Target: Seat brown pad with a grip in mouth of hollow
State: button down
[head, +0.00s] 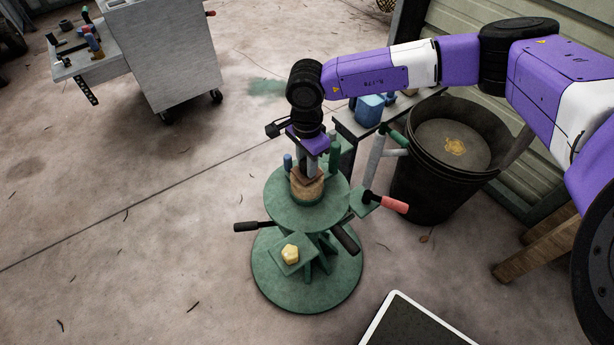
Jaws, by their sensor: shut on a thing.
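My gripper (310,168) points down over the green round stand (283,213) and is shut on the brown pad (299,178). The fingers hide most of the pad's grip. The pad is at the top of a tan, round-sided block (306,195) on the stand. The block's upper opening, which may be the mouth of the hollow, is hidden by the pad and fingers. I cannot tell whether the pad sits in it, rests on it or is just above it.
A blue peg (288,162) and a green post (335,153) stand close to the gripper. A red-handled tool (391,204) juts out at right. A yellow piece (290,253) lies on a lower green plate. A black bin (458,178) stands at right; the floor at left is open.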

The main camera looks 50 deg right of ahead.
jog(key=shift+f+b, duration=0.4)
jog(key=shift+f, duration=0.2)
dwell(0.5)
jog(key=c, duration=1.1)
grip_release()
jog(key=shift+o, duration=0.2)
jog(key=shift+c, duration=1)
jog(key=shift+c, duration=0.7)
jog(key=o, duration=0.6)
